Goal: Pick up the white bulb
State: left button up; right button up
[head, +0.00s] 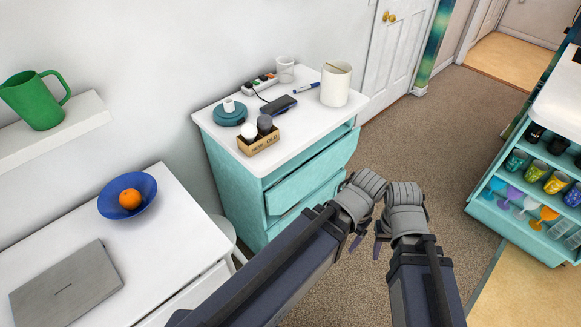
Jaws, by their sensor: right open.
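A white bulb (249,131) stands in the left part, marked NEW, of a small cardboard box (262,145) on top of the teal drawer cabinet. A dark grey bulb (265,124) stands beside it in the part marked OLD. My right gripper (379,242) is open, in front of the cabinet's right side and away from the box. My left gripper (355,240) is close beside it; its jaws are too small and turned away to read. No gripper touches the bulb or the box.
The teal cabinet (232,160) has a drawer partly open. Its white top also holds a teal lamp base (230,114), black phone (278,104), marker (306,88), power strip (260,82), clear glass (285,70) and white canister (335,86). Free top lies right of the box.

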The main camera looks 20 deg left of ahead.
aim_at(249, 131)
jog(key=k+u, duration=0.1)
jog(key=u, duration=1.15)
